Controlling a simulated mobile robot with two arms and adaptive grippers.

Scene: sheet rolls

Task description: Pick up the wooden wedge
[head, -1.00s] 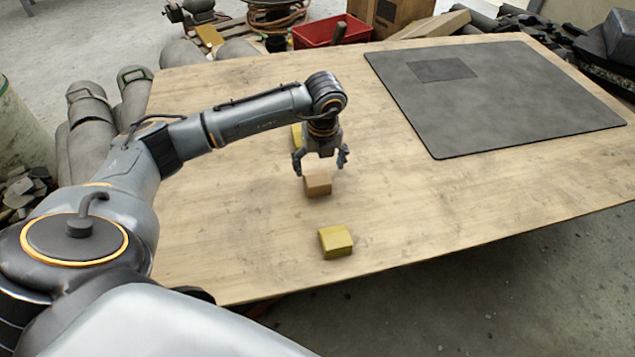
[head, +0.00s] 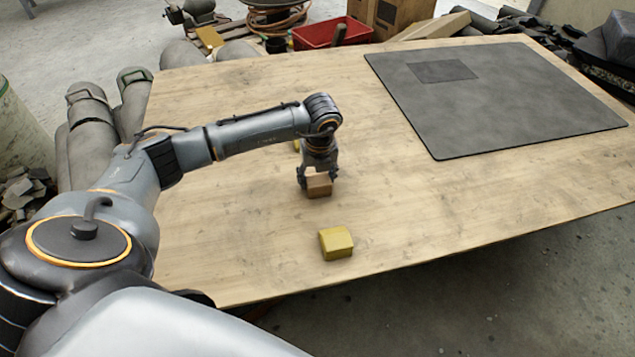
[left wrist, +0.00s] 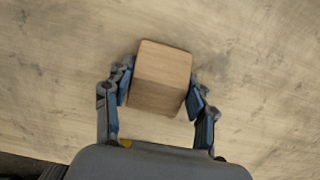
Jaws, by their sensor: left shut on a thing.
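The wooden wedge (head: 319,187) is a small brown block on the light wooden table, near the middle of the head view. My left gripper (head: 317,180) comes down over it from above and is shut on it. In the left wrist view the wedge (left wrist: 160,78) sits between the two fingers of the gripper (left wrist: 160,97), one finger against each side. I cannot tell whether the wedge still touches the table. My right gripper is in neither view.
A yellow block (head: 336,242) lies nearer the front edge of the table (head: 230,240). Another yellow piece (head: 297,146) is mostly hidden behind my left arm. A dark grey mat (head: 500,110) covers the back right. A red bin (head: 331,31) stands beyond the table.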

